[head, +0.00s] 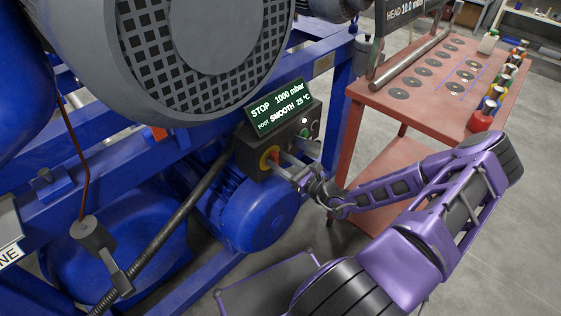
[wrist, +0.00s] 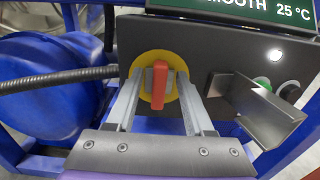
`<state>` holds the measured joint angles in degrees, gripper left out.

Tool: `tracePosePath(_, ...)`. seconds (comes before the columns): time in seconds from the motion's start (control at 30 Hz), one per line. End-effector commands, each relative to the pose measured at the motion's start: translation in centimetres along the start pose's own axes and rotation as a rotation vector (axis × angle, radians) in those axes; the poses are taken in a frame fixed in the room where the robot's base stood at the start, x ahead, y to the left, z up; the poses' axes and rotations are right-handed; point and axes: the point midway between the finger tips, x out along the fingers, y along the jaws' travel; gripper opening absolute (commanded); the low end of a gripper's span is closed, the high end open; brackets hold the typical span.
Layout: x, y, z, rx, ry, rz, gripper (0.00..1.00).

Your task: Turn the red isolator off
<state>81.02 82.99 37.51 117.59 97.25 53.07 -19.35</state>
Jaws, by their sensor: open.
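The red isolator (wrist: 159,84) is a red handle on a round yellow plate (wrist: 147,64), mounted on the front of a dark control box (wrist: 220,50). In the wrist view the handle stands upright. My gripper (wrist: 157,80) is open, with one finger on each side of the handle; I cannot tell whether either finger touches it. In the head view the isolator (head: 273,158) shows at the box's lower left, and my gripper (head: 282,166) reaches it from the right, partly covering it.
A display (head: 278,107) on the box reads STOP, 1000 mbar, SMOOTH, 25 °C. A bent metal guard (wrist: 262,110) juts out right of the isolator, near a green button (wrist: 262,83). A dark hose (wrist: 60,78) runs at the left. A red table (head: 425,110) stands at the right.

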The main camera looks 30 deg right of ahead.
Motion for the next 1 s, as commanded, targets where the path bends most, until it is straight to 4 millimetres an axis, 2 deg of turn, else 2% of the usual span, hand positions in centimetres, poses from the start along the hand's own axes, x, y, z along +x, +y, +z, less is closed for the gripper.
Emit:
tracePosePath(0.1,-0.02,0.00,-0.01,0.000,0.000,0.000,0.53)
tracePosePath(0.4,-0.05,0.01,-0.01,0.000,0.000,0.000,0.00)
tracePosePath(0.77,-0.05,0.05,0.03,-0.010,0.001,0.001,0.00)
tracePosePath(1.0,-0.04,0.22,0.23,-0.094,0.002,0.002,0.00)
